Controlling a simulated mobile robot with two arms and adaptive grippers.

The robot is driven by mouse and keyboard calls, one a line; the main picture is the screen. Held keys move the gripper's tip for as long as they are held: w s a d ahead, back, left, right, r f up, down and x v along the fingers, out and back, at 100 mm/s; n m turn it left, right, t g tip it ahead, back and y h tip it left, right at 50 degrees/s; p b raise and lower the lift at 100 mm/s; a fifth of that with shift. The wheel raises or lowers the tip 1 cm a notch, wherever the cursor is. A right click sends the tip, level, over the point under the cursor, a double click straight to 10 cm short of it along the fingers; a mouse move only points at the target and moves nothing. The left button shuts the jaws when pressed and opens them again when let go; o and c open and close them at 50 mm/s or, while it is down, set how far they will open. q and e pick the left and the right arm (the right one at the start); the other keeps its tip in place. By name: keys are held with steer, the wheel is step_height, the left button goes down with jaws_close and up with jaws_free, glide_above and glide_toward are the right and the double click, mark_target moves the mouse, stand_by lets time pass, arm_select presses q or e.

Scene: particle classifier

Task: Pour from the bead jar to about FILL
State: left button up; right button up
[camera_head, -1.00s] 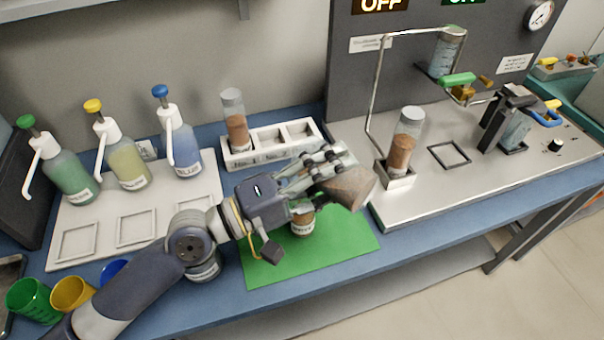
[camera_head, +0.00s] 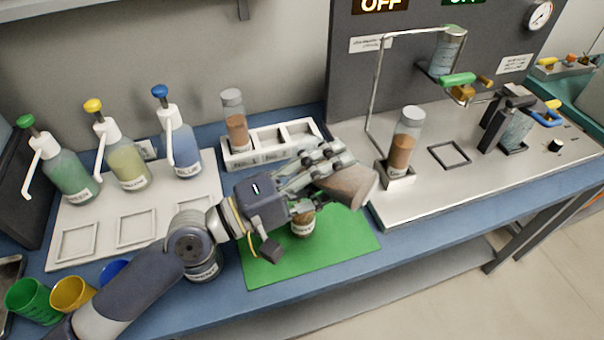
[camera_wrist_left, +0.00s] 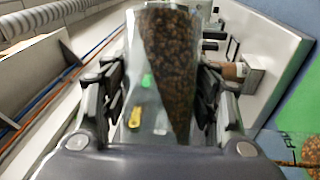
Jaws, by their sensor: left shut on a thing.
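My left gripper (camera_head: 318,176) is shut on a clear jar of brown beads, the bead jar (camera_head: 350,184). The jar is strongly tilted, close to lying on its side, above the green mat (camera_head: 340,248). In the left wrist view the bead jar (camera_wrist_left: 172,60) sits between the two fingers, with beads along one side and clear space on the other. A smaller labelled jar (camera_head: 303,226) with brown contents stands on the mat below the gripper, its top partly hidden. I cannot see beads falling. My right gripper is out of view.
A white rack (camera_head: 240,157) holds another jar (camera_head: 235,120) behind. A further jar (camera_head: 403,145) stands in a holder on the metal apparatus at right. Pump bottles (camera_head: 125,155) and coloured cups (camera_head: 72,294) are at left. The mat's front right is clear.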

arm_select(q)
steer(key=shift+w+a+r+n+t, duration=0.15)
steer(key=shift+r+n+t, duration=0.15)
steer(key=shift+n, duration=0.35)
steer(key=shift+w+a+r+n+t, duration=0.2)
steer(key=shift+r+n, duration=0.1)
steer(key=shift+n, duration=0.35)
stand_by(3.4)
